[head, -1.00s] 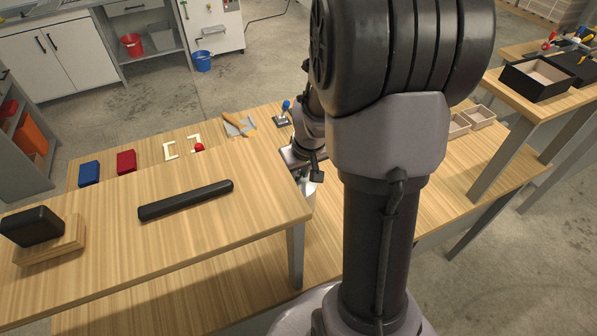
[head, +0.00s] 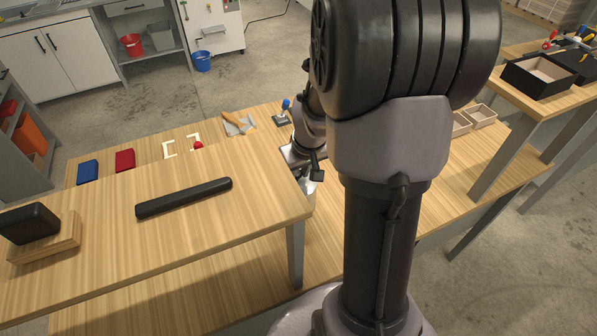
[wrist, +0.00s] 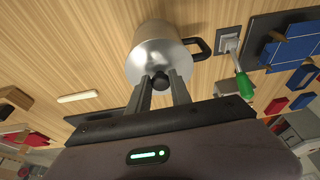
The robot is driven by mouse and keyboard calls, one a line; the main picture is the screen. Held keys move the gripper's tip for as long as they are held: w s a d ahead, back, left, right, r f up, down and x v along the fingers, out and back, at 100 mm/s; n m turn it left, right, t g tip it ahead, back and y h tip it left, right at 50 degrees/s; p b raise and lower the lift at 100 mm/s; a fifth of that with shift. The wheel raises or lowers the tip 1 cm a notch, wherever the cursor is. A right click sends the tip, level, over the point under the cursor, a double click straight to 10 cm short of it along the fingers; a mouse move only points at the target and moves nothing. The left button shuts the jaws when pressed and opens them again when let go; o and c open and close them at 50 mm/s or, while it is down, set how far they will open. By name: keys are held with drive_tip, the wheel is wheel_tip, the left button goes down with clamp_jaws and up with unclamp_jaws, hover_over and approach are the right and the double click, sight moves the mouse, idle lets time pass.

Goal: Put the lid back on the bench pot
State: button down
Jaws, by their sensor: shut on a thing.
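In the wrist view, the bench pot (wrist: 158,33) is a metal pot with a black side handle (wrist: 200,47) on its right. Its round grey lid (wrist: 150,65) has a black knob and lines up with the pot's mouth. I cannot tell whether the lid is seated or slightly above the rim. My gripper (wrist: 161,86) is shut on the lid's knob. In the head view my arm hides the pot and lid almost wholly.
A white bar (wrist: 77,96) lies left. In the head view a raised shelf carries a black bar (head: 184,197).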

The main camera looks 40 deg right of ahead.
idle(0.3)
drive_tip(key=c, duration=0.6)
unclamp_jaws()
drive_tip(key=shift+r, duration=0.1)
wheel_tip(320, 180, up, 7)
drive_tip(key=p, duration=0.5)
drive_tip(key=shift+c, duration=0.5)
clamp_jaws()
idle(0.6)
